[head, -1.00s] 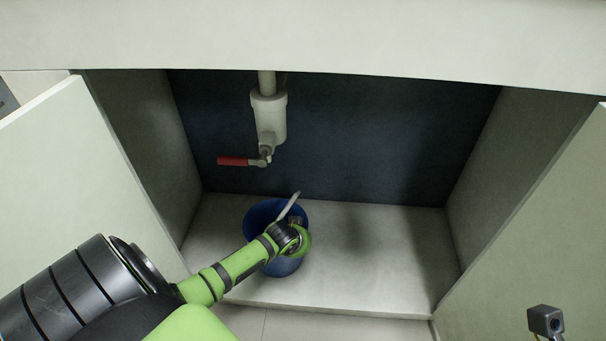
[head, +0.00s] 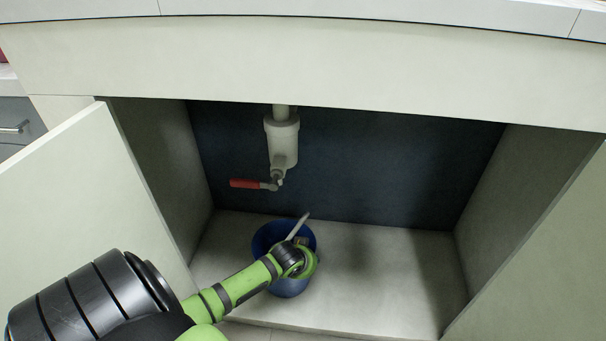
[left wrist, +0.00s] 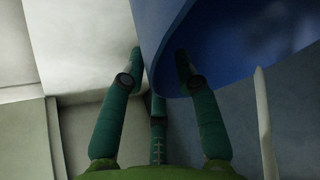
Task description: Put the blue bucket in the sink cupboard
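The blue bucket (head: 290,286) stands upright on the floor of the sink cupboard (head: 380,290), left of its middle and below the drain pipe. A pale handle (head: 299,227) sticks up at its rim. My left gripper (head: 303,243) is at the bucket's right rim, its fingers mostly hidden in the head view. In the left wrist view, the fingers are apart, one beside the blue wall (left wrist: 222,50) on the outside and one on the inside, with a gap between them. My right gripper is not in view.
A white drain trap (head: 282,140) with a red-handled valve (head: 245,184) hangs above the bucket. The open left door (head: 75,200) and right door (head: 545,260) flank the opening. The cupboard floor right of the bucket is clear.

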